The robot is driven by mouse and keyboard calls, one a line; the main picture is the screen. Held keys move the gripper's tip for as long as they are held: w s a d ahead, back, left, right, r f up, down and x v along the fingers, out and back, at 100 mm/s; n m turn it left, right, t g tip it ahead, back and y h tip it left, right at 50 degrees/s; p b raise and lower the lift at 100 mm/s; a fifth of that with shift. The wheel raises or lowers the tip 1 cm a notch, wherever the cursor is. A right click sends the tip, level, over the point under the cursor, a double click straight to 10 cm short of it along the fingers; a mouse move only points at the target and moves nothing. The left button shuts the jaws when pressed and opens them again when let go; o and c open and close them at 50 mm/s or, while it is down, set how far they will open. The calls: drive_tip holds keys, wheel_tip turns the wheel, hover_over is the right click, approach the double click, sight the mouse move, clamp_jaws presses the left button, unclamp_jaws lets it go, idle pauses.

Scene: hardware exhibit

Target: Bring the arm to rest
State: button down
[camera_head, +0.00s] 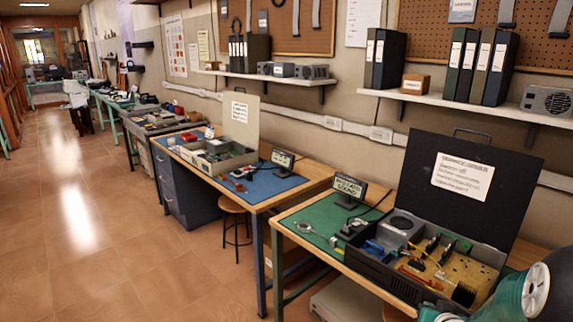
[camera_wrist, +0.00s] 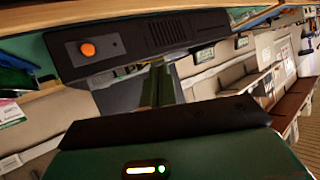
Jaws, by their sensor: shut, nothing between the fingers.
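My gripper (camera_wrist: 158,72) shows in the middle of the wrist view, its narrow fingers together with nothing seen between them. The gripper's dark body with a lit green indicator fills the bottom of that view. The fingers point toward the dark front of an equipment case (camera_wrist: 150,38) with an orange button (camera_wrist: 87,49); whether they touch it I cannot tell. In the head view, part of my teal and black arm shows at the lower right corner, in front of the open case (camera_head: 375,277). The fingers are not visible there.
The case stands on a green-matted bench (camera_head: 305,224), its black lid (camera_head: 475,215) raised. A small display (camera_head: 349,187) stands beside it. A blue-matted bench (camera_head: 275,188) with a stool (camera_head: 234,205) lies beyond. The tiled floor (camera_head: 85,220) at left is clear.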

drive_tip(key=s+a+r+n+g, duration=0.1)
drive_tip(key=s+a+r+g, duration=0.15)
drive_tip(key=a+r, duration=0.4)
drive_tip(key=s+a+r+n+g, duration=0.1)
drive_tip(key=s+a+r, duration=0.2)
drive_tip(key=a+r, duration=0.35)
drive_tip(key=s+a+r+n+g+y, duration=0.1)
drive_tip(key=s+a+r, duration=0.1)
drive_tip(key=s+a, duration=0.4)
drive_tip(key=s+a+r+n+g+y, duration=0.1)
drive_tip(key=s+a+r+y, duration=0.1)
drive_tip(key=s+a, duration=0.5)
drive_tip(key=shift+s+r+n+g, duration=0.25)
drive_tip(key=shift+s+n+g, duration=0.1)
drive_tip(key=shift+s+n, duration=0.1)
